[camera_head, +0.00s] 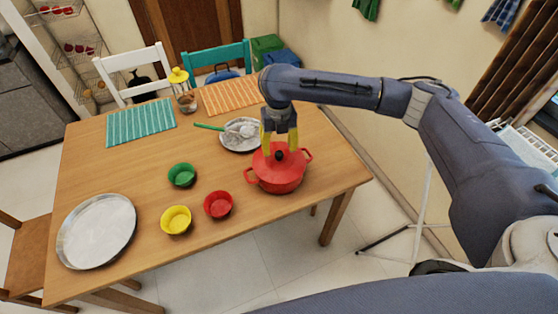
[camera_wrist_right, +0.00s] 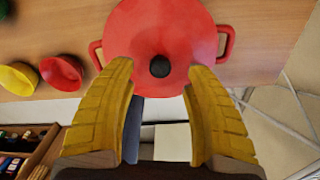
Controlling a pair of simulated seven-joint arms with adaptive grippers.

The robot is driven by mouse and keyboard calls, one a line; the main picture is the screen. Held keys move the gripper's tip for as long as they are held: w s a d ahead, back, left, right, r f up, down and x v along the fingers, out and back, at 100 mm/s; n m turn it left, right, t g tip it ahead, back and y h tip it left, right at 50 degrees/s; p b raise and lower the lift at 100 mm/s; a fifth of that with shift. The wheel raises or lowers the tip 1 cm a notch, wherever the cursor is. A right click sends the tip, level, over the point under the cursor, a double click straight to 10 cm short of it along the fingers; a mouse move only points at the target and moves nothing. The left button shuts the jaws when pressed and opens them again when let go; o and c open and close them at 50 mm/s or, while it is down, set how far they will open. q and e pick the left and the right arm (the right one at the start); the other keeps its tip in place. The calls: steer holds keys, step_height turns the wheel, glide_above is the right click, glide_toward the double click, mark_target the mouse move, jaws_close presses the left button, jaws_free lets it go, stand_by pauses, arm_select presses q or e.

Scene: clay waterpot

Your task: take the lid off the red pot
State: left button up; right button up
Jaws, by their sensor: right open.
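The red pot (camera_head: 280,180) stands on the wooden table near its right end, with its red lid (camera_head: 292,158) on top. The lid has a dark round knob (camera_head: 279,155). In the right wrist view the lid (camera_wrist_right: 150,30) and its knob (camera_wrist_right: 159,66) lie just beyond the fingertips. My right gripper (camera_head: 280,148) points down over the pot, its yellow fingers on either side of the knob in the head view. In the right wrist view the right gripper (camera_wrist_right: 160,75) is open and empty. Contact with the lid cannot be told. My left gripper is not in view.
Red (camera_head: 218,204), yellow (camera_head: 176,220) and green (camera_head: 182,174) bowls stand left of the pot. A plate with a green-handled utensil (camera_head: 210,127) lies behind it. A large metal tray (camera_head: 97,231) is at the front left.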

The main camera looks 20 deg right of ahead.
mark_target(279, 153)
steer(key=shift+f, duration=1.95)
steer(key=shift+o, duration=0.2)
jaws_close()
